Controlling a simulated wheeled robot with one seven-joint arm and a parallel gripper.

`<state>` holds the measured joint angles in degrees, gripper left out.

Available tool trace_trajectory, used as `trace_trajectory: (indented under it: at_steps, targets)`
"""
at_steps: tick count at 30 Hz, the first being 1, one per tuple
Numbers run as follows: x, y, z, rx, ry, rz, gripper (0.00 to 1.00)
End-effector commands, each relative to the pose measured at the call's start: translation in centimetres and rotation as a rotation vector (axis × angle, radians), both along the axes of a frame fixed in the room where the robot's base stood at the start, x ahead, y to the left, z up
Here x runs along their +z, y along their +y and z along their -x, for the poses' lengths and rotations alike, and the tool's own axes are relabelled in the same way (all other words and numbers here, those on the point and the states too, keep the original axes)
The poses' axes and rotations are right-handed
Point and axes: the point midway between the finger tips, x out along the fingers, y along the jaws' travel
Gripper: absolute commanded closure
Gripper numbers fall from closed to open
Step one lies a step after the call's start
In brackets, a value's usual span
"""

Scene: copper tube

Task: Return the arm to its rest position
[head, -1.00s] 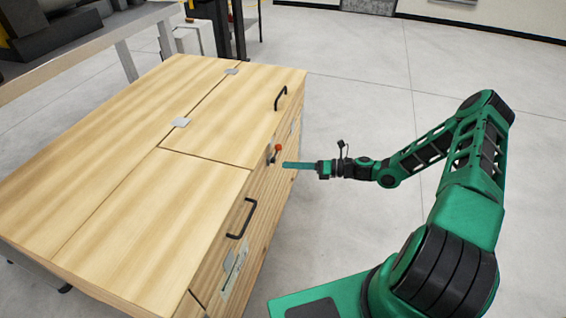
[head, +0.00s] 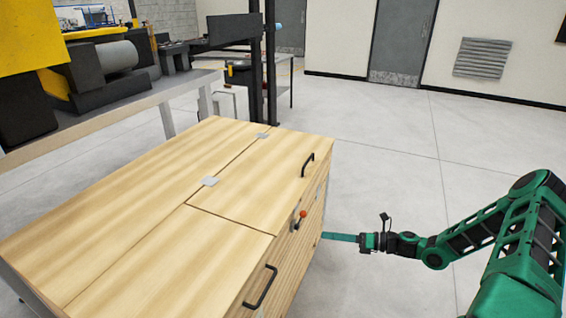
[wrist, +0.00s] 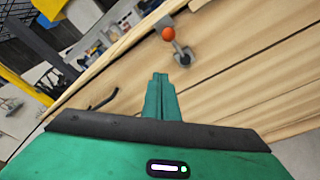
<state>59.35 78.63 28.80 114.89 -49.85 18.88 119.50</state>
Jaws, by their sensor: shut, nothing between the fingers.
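My gripper (head: 326,236) is at the end of my green and black arm, at the right side of the wooden cabinet in the head view. Its fingers are shut together with nothing between them, and they also show in the wrist view (wrist: 159,78). They point at the cabinet's front face, near a lever with a red-orange knob (head: 303,214). In the wrist view the knob (wrist: 169,33) is beyond the fingertips and apart from them. I cannot tell whether the fingertips touch the cabinet face.
The wooden cabinet (head: 110,215) has closed lids with black handles (head: 260,288). A workbench with machinery (head: 100,110) stands behind it at left. The grey floor (head: 400,150) to the right and behind is clear. A grey door (head: 402,45) is in the far wall.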

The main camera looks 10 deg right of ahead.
Motion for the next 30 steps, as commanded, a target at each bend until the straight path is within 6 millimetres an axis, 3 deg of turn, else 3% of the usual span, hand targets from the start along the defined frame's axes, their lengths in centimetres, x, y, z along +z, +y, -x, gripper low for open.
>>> trace_trajectory:
  at_steps: [4,9,17,23,30]
  targets:
    - [0.1,0.2,0.9,0.061,-0.033,0.084,1.00]
    - [0.2,0.2,3.5,0.217,-0.117,0.283,1.00]
    - [1.4,-1.7,7.7,0.489,-0.260,0.579,1.00]
    - [3.5,-4.0,10.5,0.695,-0.364,0.772,1.00]
    - [7.4,-7.0,13.8,0.933,-0.478,0.963,1.00]
